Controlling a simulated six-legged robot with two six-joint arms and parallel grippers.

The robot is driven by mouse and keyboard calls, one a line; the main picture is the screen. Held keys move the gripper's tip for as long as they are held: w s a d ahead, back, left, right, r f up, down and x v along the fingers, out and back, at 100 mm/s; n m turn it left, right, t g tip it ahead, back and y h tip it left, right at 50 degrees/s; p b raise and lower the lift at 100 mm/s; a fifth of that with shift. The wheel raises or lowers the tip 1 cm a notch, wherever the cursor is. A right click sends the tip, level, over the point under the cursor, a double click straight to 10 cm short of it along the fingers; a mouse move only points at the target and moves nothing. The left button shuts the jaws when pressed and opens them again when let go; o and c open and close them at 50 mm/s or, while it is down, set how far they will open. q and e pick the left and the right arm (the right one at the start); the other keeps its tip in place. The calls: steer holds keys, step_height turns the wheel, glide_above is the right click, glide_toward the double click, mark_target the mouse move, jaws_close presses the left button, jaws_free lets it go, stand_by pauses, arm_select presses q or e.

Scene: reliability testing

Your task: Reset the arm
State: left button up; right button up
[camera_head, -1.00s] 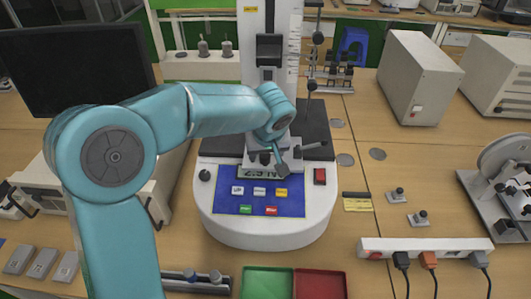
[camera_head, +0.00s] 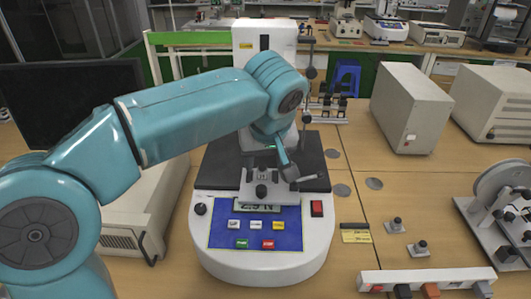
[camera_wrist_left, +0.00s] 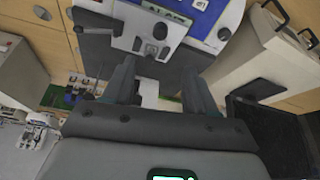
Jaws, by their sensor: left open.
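The test machine is a white rounded base (camera_head: 262,262) with a blue button panel (camera_head: 222,236), a small display, a red button (camera_head: 317,208) and a white column behind. A metal clamp fixture (camera_head: 265,188) stands above the panel. My left arm crosses in front of the column, and its wrist hides part of it. My left gripper (camera_head: 284,152) hangs above the fixture, mostly hidden by the wrist. In the left wrist view the gripper (camera_wrist_left: 158,72) has its two fingers apart with nothing seen held between them. My right gripper is not in view.
A dark monitor (camera_head: 70,100) stands at the left. Beige boxes (camera_head: 412,100) stand at the right back. A wheeled device (camera_head: 500,205) sits at the right edge, and a power strip (camera_head: 425,278) lies at the front right. Small metal parts (camera_head: 396,225) lie on the table between.

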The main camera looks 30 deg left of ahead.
arm_select(q)
steer(key=shift+v, duration=0.85)
